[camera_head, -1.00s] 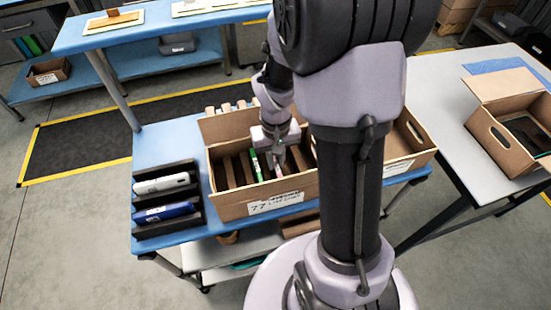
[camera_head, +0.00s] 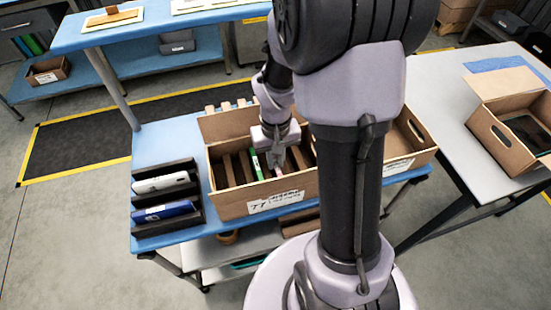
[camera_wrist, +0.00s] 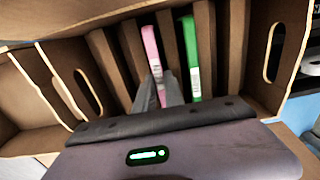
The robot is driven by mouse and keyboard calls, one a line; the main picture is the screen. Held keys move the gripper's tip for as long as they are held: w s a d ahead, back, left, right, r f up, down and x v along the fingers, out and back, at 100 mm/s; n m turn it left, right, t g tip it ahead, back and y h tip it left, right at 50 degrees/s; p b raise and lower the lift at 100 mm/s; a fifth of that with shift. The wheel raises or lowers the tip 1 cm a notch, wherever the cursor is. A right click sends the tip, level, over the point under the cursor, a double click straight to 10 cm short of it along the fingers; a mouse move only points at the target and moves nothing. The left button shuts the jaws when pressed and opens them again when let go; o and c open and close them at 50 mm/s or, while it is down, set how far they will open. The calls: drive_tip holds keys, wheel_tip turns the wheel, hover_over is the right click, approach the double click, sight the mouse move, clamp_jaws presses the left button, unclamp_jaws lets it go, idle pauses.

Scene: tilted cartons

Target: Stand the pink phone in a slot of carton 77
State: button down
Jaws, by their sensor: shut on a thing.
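Carton 77 (camera_head: 232,205) is an open brown box with slots between dividers, standing on the blue table. A green phone (camera_head: 256,167) stands in one slot; it also shows in the wrist view (camera_wrist: 191,58). The pink phone (camera_wrist: 152,50) is upright in the slot beside it, to its left in the wrist view, with a divider between them. My gripper (camera_wrist: 165,88) is shut on the pink phone's near end, inside the carton. In the head view my gripper (camera_head: 274,155) reaches down into the carton. The phone's lower edge is hidden.
A black rack (camera_head: 137,220) left of the carton holds a white phone (camera_head: 160,183) and a blue phone (camera_head: 164,211). Another carton (camera_head: 411,150) stands to the right, partly behind my arm. An open box (camera_head: 500,147) is on the grey table at far right.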

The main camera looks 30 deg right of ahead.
drive_tip(key=c, duration=1.3)
unclamp_jaws()
drive_tip(key=shift+c, duration=0.2)
wheel_tip(320, 180, up, 17)
drive_tip(key=p, duration=0.7)
drive_tip(key=shift+r+p, duration=0.2)
drive_tip(key=shift+p, duration=0.15)
wheel_tip(320, 180, up, 7)
drive_tip(key=p, duration=0.6)
